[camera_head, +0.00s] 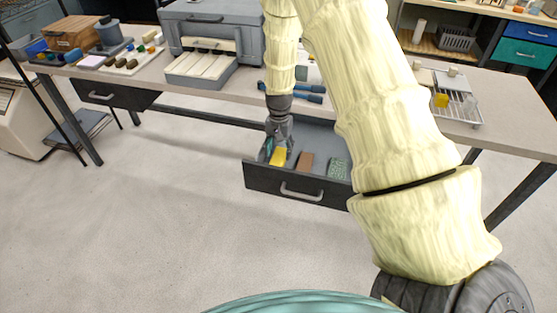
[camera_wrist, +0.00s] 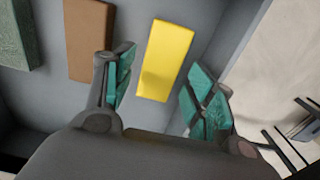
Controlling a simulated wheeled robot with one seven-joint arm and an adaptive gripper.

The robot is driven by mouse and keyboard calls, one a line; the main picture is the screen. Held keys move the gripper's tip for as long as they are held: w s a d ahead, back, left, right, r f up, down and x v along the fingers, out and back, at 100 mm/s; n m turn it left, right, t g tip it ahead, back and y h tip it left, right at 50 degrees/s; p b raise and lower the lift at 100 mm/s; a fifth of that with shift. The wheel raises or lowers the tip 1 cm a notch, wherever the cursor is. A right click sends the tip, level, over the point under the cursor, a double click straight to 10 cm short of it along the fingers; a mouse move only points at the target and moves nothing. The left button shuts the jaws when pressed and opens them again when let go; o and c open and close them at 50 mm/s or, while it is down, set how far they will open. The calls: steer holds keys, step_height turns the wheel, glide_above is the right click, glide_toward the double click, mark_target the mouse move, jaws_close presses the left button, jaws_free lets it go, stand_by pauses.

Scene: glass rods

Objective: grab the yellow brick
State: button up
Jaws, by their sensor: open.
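A yellow brick (camera_head: 278,156) lies in the open dark drawer under the bench, at the drawer's left part. It also shows in the wrist view (camera_wrist: 166,60), upper middle, as a flat yellow block between the lines of my two fingers. My gripper (camera_head: 277,145) is down at the drawer, over the yellow brick. In the wrist view my gripper (camera_wrist: 158,88) has its green-padded fingers spread apart, one on each side of the brick's near end. Nothing is held. Whether a finger touches the brick cannot be told.
A brown brick (camera_wrist: 87,40) and a green block (camera_wrist: 22,35) lie left of the yellow brick in the wrist view. The drawer's front (camera_head: 265,182) and side wall stand close by. The bench top overhangs the drawer. Grey floor (camera_head: 170,230) is free in front.

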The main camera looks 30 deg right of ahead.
mark_target(279, 157)
steer(key=shift+w+d+f+p, duration=0.1)
steer(key=shift+f+p, duration=0.1)
steer(key=shift+f, duration=0.65)
steer(key=shift+w+a+f+p, duration=0.1)
steer(key=shift+f+p, duration=0.15)
steer(key=shift+f, duration=0.55)
steer(key=shift+w+d+f+p, duration=0.1)
steer(key=shift+f+p, duration=0.1)
steer(key=shift+f, duration=0.65)
steer(key=c, duration=0.9)
